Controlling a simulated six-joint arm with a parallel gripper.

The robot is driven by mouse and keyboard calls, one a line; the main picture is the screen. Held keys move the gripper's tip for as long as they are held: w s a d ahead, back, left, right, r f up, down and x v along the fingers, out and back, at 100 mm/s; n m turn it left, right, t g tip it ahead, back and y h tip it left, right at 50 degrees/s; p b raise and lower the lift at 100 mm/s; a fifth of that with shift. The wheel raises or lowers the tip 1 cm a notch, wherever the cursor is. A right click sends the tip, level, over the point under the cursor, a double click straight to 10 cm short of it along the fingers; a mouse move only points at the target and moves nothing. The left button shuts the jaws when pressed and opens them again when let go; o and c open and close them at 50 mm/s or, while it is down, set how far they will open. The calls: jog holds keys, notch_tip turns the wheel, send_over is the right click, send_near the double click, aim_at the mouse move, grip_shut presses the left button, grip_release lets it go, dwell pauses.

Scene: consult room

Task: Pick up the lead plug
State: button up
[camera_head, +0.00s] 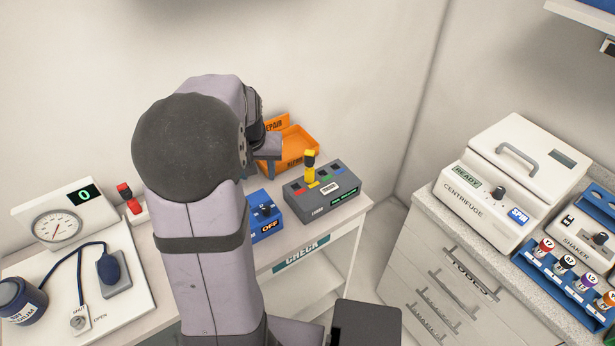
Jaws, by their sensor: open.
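A yellow plug with a black band (310,170), which looks like the lead plug, stands upright on the grey box (334,204) with coloured sockets and a small green display. My gripper (271,174) is open, with no object seen in it. It is to the left of the plug and apart from it in the picture, in front of the orange tray. My own arm hides much of the gripper, so its height over the table is hard to tell.
An orange tray marked REPAIR (298,146) is behind the gripper. A blue box marked OFF (264,222) sits left of the grey box. A centrifuge (500,190) is on the right-hand cabinet.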

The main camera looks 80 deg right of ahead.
aim_at(309, 163)
jog(key=s+d, duration=0.2)
jog(key=s, duration=0.1)
jog(key=s+d+m+h+b, duration=0.1)
jog(key=s+d, duration=0.1)
jog(key=s, duration=0.2)
jog(key=s+d+m+g, duration=0.1)
jog(key=s+d, duration=0.2)
jog(key=s, duration=0.1)
jog(key=shift+s+f+b, duration=0.2)
jog(key=shift+f+b, duration=0.1)
jog(key=shift+p+x, duration=1.85)
jog(key=shift+x, duration=1.75)
jog(key=shift+w+a, duration=0.1)
jog(key=c, duration=1.1)
